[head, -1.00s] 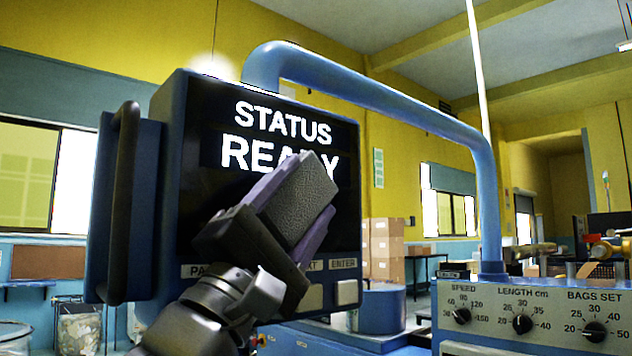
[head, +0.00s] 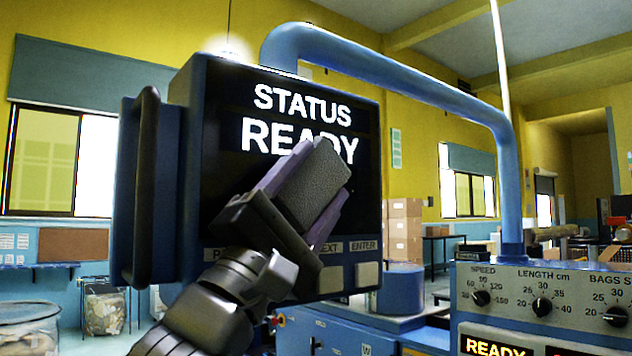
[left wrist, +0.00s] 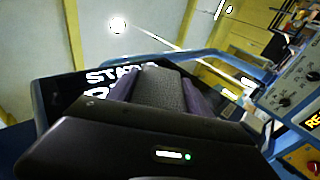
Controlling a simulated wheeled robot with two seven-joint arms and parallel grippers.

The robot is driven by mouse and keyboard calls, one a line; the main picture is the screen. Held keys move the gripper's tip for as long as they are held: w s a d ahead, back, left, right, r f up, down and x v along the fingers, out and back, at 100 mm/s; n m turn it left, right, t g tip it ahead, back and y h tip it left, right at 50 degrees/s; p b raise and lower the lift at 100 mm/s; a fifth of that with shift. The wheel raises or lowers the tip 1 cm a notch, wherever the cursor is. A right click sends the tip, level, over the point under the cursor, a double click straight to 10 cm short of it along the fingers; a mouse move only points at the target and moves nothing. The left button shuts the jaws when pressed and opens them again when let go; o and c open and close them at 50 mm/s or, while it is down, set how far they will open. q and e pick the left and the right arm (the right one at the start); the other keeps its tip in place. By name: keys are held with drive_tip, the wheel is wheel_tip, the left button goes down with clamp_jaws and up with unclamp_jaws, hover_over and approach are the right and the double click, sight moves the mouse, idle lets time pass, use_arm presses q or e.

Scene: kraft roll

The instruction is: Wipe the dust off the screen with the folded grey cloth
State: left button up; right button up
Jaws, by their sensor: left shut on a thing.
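The screen (head: 225,185) is a black panel in a blue housing, with the white words STATUS READY on it. No dust can be made out on the part that shows. My left gripper (head: 312,195) is in front of the screen's lower middle, shut on the folded grey cloth (head: 314,186). The cloth covers part of the word READY. In the left wrist view the cloth (left wrist: 158,90) sits between the purple fingers, with the screen (left wrist: 75,95) behind it. I cannot tell whether the cloth touches the screen. My right gripper is not in view.
A dark handle (head: 145,190) stands out at the housing's left side. A blue pipe arm (head: 400,75) arches over to a control panel (head: 545,290) with knobs at the right. Light buttons (head: 367,274) line the housing under the screen. Cardboard boxes (head: 404,230) stand behind.

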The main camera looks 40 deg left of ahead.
sight(334, 185)
use_arm(q)
drive_tip(key=shift+w+a, duration=0.1)
drive_tip(key=shift+a, duration=0.3)
drive_tip(key=shift+w+d+b, duration=0.2)
drive_tip(key=shift+w+d, duration=0.05)
drive_tip(key=shift+w, duration=0.55)
drive_tip(key=shift+w+d+b, duration=0.2)
drive_tip(key=shift+w+d, duration=0.05)
drive_tip(key=shift+w, duration=0.5)
drive_tip(key=shift+w+d, duration=0.1)
drive_tip(key=shift+w, duration=0.05)
drive_tip(key=shift+w, duration=0.1)
drive_tip(key=shift+w+d, duration=0.2)
drive_tip(key=shift+w, duration=0.6)
drive_tip(key=shift+w+d, duration=0.15)
drive_tip(key=shift+w, duration=0.65)
drive_tip(key=shift+w, duration=0.1)
drive_tip(key=shift+w+d+b, duration=0.15)
drive_tip(key=shift+w+d, duration=0.1)
drive_tip(key=shift+w, duration=0.55)
drive_tip(key=shift+w+d+b, duration=0.15)
drive_tip(key=shift+w+d, duration=0.1)
drive_tip(key=shift+w, duration=0.55)
